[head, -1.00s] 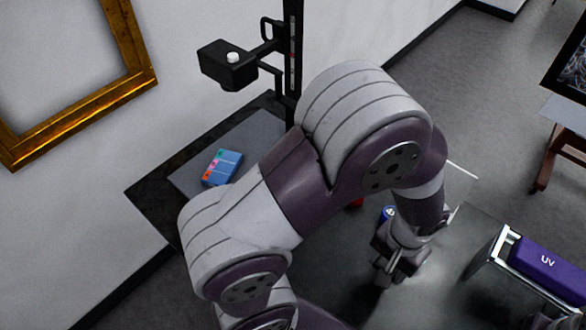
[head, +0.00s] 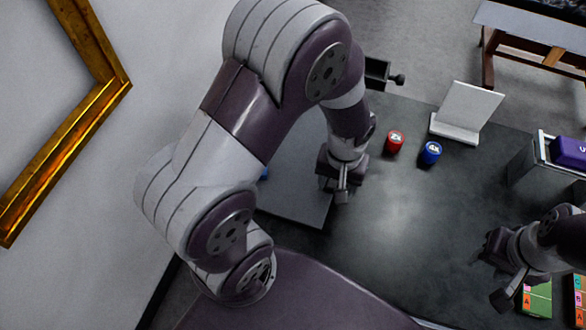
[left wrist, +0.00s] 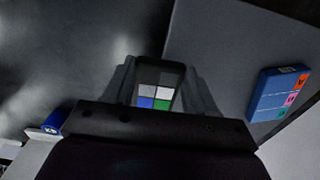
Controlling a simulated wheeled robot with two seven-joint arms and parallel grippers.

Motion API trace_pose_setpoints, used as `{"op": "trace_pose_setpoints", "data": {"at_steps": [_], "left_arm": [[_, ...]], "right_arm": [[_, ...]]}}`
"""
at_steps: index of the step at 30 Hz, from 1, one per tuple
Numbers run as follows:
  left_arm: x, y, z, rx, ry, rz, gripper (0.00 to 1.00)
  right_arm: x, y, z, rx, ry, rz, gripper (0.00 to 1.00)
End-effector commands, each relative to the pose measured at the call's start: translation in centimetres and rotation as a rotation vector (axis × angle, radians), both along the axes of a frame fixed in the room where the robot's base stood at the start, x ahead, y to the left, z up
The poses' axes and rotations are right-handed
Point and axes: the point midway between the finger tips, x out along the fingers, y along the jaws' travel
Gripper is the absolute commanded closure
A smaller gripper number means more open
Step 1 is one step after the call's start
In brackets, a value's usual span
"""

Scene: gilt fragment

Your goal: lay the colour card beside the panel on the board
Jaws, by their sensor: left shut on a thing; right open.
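My left gripper (head: 342,188) is shut on the colour card (left wrist: 158,92), a small dark card with coloured, grey and white patches that shows between its fingers in the left wrist view. The gripper is at the right edge of the grey board (head: 297,207), which also shows in the left wrist view (left wrist: 222,55). The panel (left wrist: 280,94), blue with orange, pink and teal tabs, lies on the board, to the right of the fingers in that view. In the head view my left arm hides nearly all of it. My right gripper (head: 496,272) is open over the table's right side.
A red can (head: 395,142) and a blue can (head: 431,153) stand right of the board. Behind them is a white stand (head: 466,112). A rack (head: 528,165) with a purple UV box (head: 571,152) is at right. A green card (head: 536,298) lies near my right gripper. The table's middle is clear.

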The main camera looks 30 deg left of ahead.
Motion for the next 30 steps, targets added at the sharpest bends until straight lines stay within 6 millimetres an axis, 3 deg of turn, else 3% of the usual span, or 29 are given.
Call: {"op": "trace_pose_setpoints", "data": {"at_steps": [3,9,17,28,29,30], "left_arm": [[-1.1,4.2,0.4,0.0,0.002,0.011,0.79],[-2.0,8.1,0.2,0.0,0.0,0.003,0.79],[-2.1,8.5,-3.3,-0.001,0.003,-0.002,0.79],[-2.1,8.4,-4.0,0.0,0.0,-0.002,0.79],[-2.1,8.4,-3.8,0.0,0.0,-0.002,0.34],[-2.1,8.4,-3.8,0.0,0.0,-0.002,0.21]], "right_arm": [[0.0,0.0,1.2,0.0,0.0,0.0,0.57],[0.0,0.0,1.7,0.0,0.0,0.0,0.57],[0.0,0.0,1.8,0.0,0.0,0.0,0.57],[0.0,0.0,1.5,0.0,0.0,0.0,0.57],[0.0,0.0,1.6,0.0,0.0,0.0,0.57],[0.0,0.0,1.6,0.0,0.0,0.0,0.57]]}}
